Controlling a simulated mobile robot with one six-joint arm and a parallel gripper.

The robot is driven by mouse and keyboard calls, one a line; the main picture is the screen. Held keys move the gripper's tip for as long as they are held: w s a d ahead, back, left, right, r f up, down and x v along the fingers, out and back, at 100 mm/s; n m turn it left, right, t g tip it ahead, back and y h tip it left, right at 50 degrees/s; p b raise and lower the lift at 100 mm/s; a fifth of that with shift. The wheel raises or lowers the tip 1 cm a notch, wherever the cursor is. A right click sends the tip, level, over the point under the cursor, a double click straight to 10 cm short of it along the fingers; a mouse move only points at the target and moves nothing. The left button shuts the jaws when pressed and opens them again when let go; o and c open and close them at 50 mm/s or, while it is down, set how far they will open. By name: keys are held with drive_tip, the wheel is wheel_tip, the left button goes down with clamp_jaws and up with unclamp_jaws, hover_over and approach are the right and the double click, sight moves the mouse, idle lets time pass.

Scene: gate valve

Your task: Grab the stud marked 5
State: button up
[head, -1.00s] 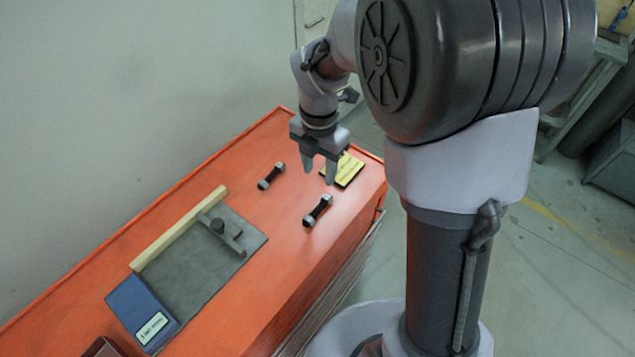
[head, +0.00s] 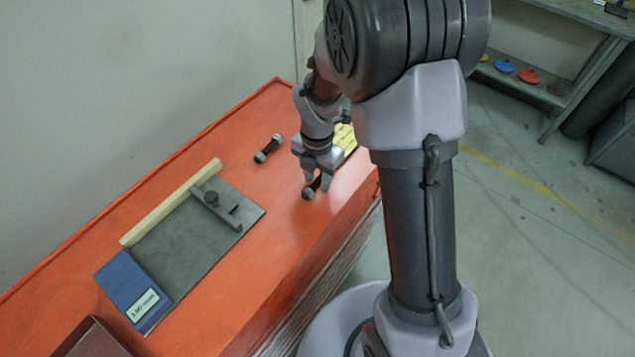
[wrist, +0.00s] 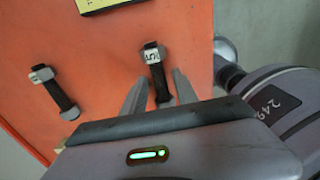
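The stud marked 5 (wrist: 154,57) is a black rod with grey nuts at its ends, lying on the orange bench top. In the wrist view its marked nut faces away from my gripper (wrist: 159,78). My gripper is open, with one finger on each side of the rod. Whether the fingers touch it I cannot tell. In the head view my gripper (head: 317,185) points down over this stud (head: 308,194) and hides part of it. A second, similar stud (head: 268,149) lies apart; it also shows in the wrist view (wrist: 54,90), its mark hard to read.
A yellow label plate (head: 346,138) lies behind my gripper on the orange bench (head: 240,255). A grey plate (head: 190,255) with a wooden strip (head: 172,203), a clamp-like bar (head: 217,208) and a blue box (head: 128,284) lie to the left.

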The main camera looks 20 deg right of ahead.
clamp_jaws()
idle(1.2)
